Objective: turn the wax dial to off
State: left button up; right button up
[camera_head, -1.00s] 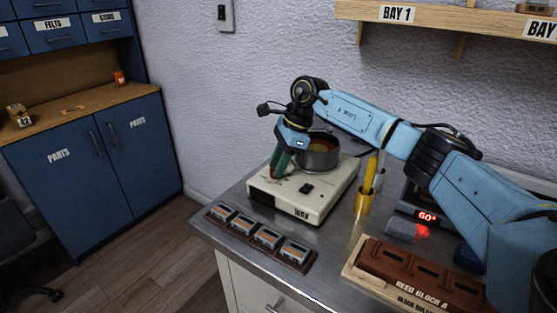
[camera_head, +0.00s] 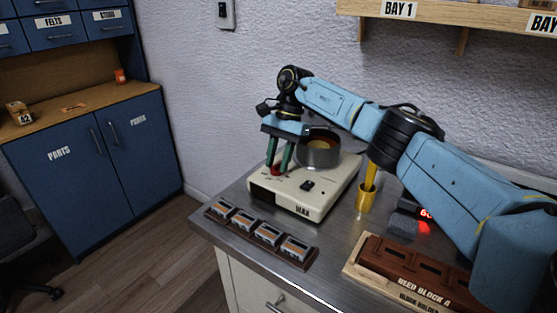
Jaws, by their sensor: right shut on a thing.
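The cream wax warmer (camera_head: 318,205), labelled WAX, stands on the metal bench top. A metal pot (camera_head: 319,153) of amber wax sits at its back. My right gripper (camera_head: 277,169) reaches down over the left part of the warmer. Its two green fingers stand on either side of the small red wax dial (camera_head: 276,171) and are shut on it. The fingers partly hide the dial, and its setting cannot be read. A small black switch (camera_head: 307,186) is on the warmer's top, right of the dial. My left gripper is out of view.
A dark tray (camera_head: 305,262) with several small blocks lies along the bench's front left edge. A brass cup (camera_head: 364,199) with a yellow handle stands right of the warmer. A wooden reed block holder (camera_head: 352,271) lies at front right. A shelf (camera_head: 450,20) hangs above.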

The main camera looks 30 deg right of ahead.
dwell(0.5)
jog(key=o, duration=1)
jog(key=shift+c, duration=0.2)
jog(key=shift+r, duration=0.1)
